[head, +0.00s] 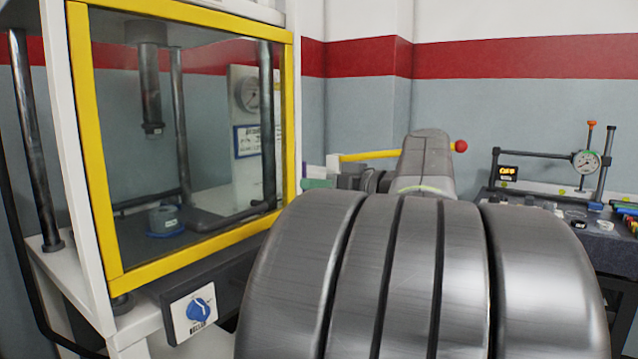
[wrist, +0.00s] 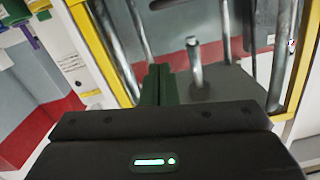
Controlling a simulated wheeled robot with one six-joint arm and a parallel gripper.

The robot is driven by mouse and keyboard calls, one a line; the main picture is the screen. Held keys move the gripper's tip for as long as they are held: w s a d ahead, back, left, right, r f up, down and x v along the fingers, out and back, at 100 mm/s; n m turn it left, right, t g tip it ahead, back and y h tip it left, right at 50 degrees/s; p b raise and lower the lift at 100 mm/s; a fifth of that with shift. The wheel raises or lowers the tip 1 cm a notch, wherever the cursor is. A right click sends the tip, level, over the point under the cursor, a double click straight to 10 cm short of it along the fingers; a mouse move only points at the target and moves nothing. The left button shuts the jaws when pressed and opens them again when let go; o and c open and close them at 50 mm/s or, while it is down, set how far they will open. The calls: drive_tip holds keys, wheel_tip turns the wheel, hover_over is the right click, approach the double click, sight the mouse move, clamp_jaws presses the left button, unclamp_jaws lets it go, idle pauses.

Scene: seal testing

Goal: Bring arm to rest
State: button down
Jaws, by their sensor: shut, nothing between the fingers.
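My gripper (wrist: 158,85) shows in the wrist view with its two dark green fingers together and nothing between them. It faces the yellow-framed window of the test press (wrist: 122,52), with a grey metal rod (wrist: 195,68) visible behind the frame. In the head view my large grey arm links fill the lower middle and hide most of the gripper. The press (head: 108,200) stands at the left in that view. I cannot tell how far the fingers are from its window.
Inside the press, a blue-based round part (head: 165,221) sits below the ram (head: 150,95). A blue knob (head: 198,309) is on the press front. A dark bench (head: 610,245) at the right holds a dial gauge (head: 587,161) and small parts.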

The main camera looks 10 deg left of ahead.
drive_tip(key=shift+v, duration=0.9)
drive_tip(key=shift+a, duration=0.1)
drive_tip(key=w+a+f+b, duration=0.2)
drive_tip(key=w+a+f, duration=0.1)
drive_tip(key=a, duration=0.7)
drive_tip(key=shift+w+f, duration=0.2)
drive_tip(key=shift+f, duration=0.45)
